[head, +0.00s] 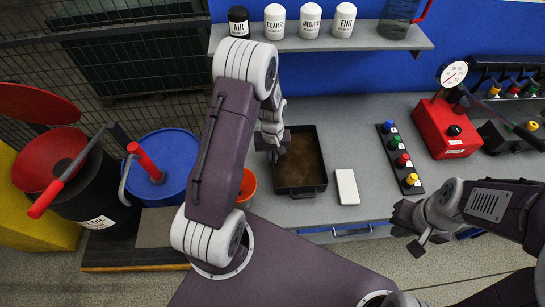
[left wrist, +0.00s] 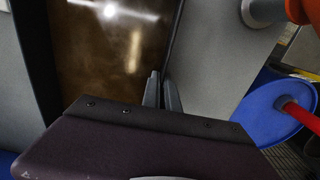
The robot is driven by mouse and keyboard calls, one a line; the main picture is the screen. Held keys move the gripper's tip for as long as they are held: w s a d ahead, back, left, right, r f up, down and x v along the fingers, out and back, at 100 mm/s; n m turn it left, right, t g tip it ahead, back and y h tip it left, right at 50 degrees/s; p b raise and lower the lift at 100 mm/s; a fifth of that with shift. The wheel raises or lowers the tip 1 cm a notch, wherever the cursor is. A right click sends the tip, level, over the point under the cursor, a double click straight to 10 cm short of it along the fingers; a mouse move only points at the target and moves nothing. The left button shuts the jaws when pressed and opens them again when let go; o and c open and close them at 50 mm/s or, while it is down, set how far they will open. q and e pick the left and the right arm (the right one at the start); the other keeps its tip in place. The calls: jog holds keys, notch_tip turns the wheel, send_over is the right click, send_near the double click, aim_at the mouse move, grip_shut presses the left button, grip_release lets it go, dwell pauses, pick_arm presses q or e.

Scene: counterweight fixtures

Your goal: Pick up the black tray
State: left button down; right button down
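The black tray (head: 301,191) lies flat on the grey workbench. Its inside is brown and shiny. My left gripper (head: 272,141) is at the tray's left wall in the head view. In the left wrist view its fingers (left wrist: 162,92) are close together with the wall of the tray (left wrist: 40,60) between them, one inside and one outside, so it looks shut on the wall. The lower fingertips are partly hidden. My right gripper (head: 408,235) is empty and looks open, in front of the bench's front edge, away from the tray.
A white block (head: 347,187) lies just right of the tray. Beyond it are a strip of coloured knobs (head: 400,158) and a red gauge box (head: 446,129). An orange bucket (head: 246,186), a blue drum (head: 163,175) and an oil drum (head: 98,202) stand left. A shelf (head: 380,42) overhangs behind.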

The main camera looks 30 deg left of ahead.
pick_arm(q)
jog(key=c, duration=2)
grip_release()
jog(key=shift+f, duration=0.15)
jog(key=o, duration=0.4)
jog(key=shift+c, duration=0.2)
notch_tip(320, 180, up, 12)
jog(key=shift+s+r, duration=0.15)
jog(key=shift+r, duration=0.1)
